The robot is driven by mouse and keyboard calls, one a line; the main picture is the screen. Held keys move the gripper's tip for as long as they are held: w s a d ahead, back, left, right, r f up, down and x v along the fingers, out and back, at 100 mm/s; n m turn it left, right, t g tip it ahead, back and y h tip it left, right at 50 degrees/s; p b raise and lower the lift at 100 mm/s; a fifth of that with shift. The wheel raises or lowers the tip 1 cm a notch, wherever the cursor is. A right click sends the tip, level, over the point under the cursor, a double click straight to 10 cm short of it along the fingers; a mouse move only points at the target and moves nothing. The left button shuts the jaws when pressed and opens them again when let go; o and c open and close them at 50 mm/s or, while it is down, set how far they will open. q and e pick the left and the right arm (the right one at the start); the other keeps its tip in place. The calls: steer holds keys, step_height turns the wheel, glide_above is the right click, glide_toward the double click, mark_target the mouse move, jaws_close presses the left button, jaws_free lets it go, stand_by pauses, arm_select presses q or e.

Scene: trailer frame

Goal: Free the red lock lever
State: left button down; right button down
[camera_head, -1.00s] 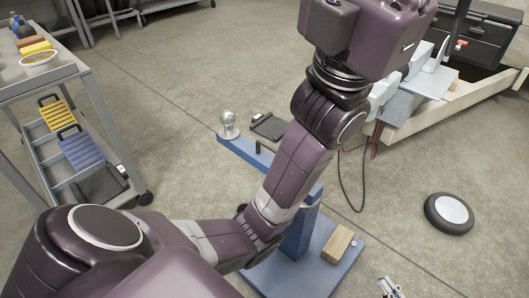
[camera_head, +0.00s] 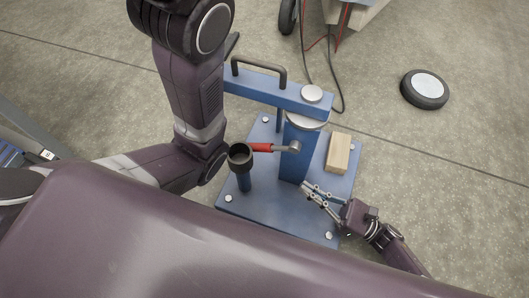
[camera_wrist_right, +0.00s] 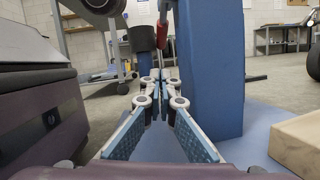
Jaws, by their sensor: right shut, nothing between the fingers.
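The red lock lever (camera_head: 262,147) joins the blue post (camera_head: 298,150) by a grey rod. Its red grip lies level, its end at the dark cup (camera_head: 240,155) on a short blue stub; I cannot tell whether they touch. My right gripper (camera_head: 308,188) is shut and empty, low over the base plate, in front of the post and apart from the lever. In the right wrist view its fingertips (camera_wrist_right: 160,76) meet beside the blue post (camera_wrist_right: 212,70), with the red grip (camera_wrist_right: 162,30) and cup (camera_wrist_right: 143,38) beyond and above. My left gripper is out of view.
The blue base plate (camera_head: 262,205) is bolted at its corners. A wooden block (camera_head: 339,153) lies on it, right of the post. A blue beam with a black handle (camera_head: 262,70) tops the post. A wheel (camera_head: 424,89) lies on open floor at right. My own arm fills the left.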

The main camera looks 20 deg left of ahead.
mark_target(270, 147)
steer(key=w+a+r+b, duration=0.2)
steer(key=a+r, duration=0.4)
steer(key=a, duration=0.4)
steer(key=shift+w+a, duration=0.2)
steer(key=shift+a, duration=0.05)
steer(key=shift+r, duration=0.1)
steer(key=shift+a+r, duration=0.25)
steer(key=shift+a, duration=0.2)
